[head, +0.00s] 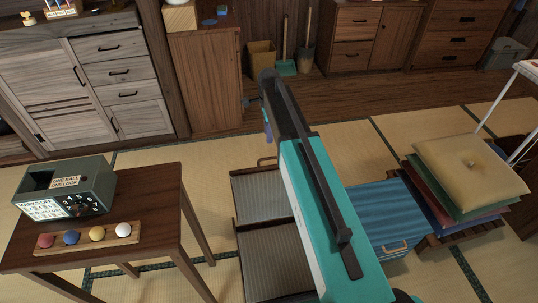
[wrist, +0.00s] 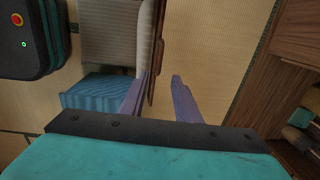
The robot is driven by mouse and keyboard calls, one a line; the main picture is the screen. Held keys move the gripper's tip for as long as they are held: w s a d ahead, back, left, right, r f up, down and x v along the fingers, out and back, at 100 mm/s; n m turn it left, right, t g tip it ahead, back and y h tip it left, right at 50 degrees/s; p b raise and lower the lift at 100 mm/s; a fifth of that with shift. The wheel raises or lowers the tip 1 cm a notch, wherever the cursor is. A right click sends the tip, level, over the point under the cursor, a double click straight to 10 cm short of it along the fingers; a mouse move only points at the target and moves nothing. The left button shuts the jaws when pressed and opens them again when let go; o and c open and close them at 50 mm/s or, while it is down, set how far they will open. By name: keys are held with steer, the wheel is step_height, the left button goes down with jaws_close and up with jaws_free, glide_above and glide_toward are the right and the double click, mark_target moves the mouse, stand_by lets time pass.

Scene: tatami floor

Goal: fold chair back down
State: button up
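The chair is a low floor chair with ribbed grey pads in a dark wooden frame. In the head view its back (head: 258,193) stands raised at the far end of the seat (head: 275,262). In the wrist view the seat (wrist: 108,38) lies flat at the top, and the back (wrist: 154,50) shows nearly edge-on. My gripper (wrist: 160,98) is open, its two purple fingers apart. The back's edge shows in the gap between them, closer to the left finger; I cannot tell whether they touch. In the head view my gripper (head: 267,128) is partly hidden by my arm.
A wooden table (head: 165,190) with a grey box and a tray of coloured balls stands left. A blue box (head: 395,215) and stacked cushions (head: 465,165) lie right. Wooden cabinets (head: 205,80) line the far wall. Tatami floor is open beyond the chair.

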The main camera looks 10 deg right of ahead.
mark_target(268, 158)
steer(key=f, duration=1.3)
steer(key=shift+w+f, duration=0.3)
steer(key=shift+w, duration=0.1)
jaws_close()
steer(key=shift+d, duration=0.2)
steer(key=shift+s+a, duration=0.1)
steer(key=shift+a, duration=0.1)
